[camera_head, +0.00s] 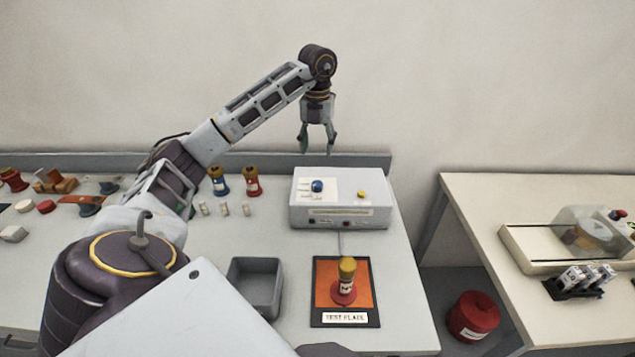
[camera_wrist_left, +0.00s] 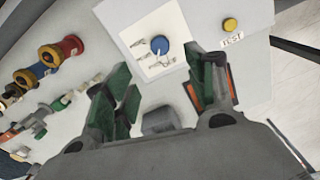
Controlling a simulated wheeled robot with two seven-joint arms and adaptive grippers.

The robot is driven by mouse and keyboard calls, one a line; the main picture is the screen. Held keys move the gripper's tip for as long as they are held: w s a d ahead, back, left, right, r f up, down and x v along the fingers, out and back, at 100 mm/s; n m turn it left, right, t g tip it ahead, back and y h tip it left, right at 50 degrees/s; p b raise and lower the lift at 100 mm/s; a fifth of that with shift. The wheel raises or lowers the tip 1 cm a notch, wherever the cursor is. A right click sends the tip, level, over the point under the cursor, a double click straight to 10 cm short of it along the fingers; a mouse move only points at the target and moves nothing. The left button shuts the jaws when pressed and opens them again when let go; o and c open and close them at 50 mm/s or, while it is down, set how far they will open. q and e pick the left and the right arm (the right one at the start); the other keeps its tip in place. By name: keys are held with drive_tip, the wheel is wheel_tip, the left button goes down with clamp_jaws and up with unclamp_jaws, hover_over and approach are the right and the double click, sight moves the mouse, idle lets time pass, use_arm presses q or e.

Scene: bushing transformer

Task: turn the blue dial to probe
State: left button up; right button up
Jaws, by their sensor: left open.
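The blue dial (camera_head: 317,186) sits on a white label panel on top of a pale grey tester box (camera_head: 340,212). It also shows in the left wrist view (camera_wrist_left: 162,47), with small printed marks beside it that are too small to read. My left gripper (camera_head: 318,146) is open and empty, pointing down above the box, clearly apart from the dial. In the left wrist view its two fingers (camera_wrist_left: 165,85) frame the area just below the dial. My right gripper is not in view.
A yellow button (camera_head: 362,195) is on the box. A red and yellow bushing (camera_head: 346,281) stands on the orange test place (camera_head: 325,277) in front. A grey bin (camera_head: 254,287) is to its left. Blue and red bushings (camera_head: 252,181) stand left of the box.

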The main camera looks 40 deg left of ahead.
sight(317, 183)
use_arm(q)
drive_tip(key=shift+f, duration=0.15)
idle(0.4)
drive_tip(key=shift+f+p, duration=0.55)
drive_tip(key=shift+f, duration=6.2)
drive_tip(key=shift+c, duration=0.4)
drive_tip(key=c, duration=1)
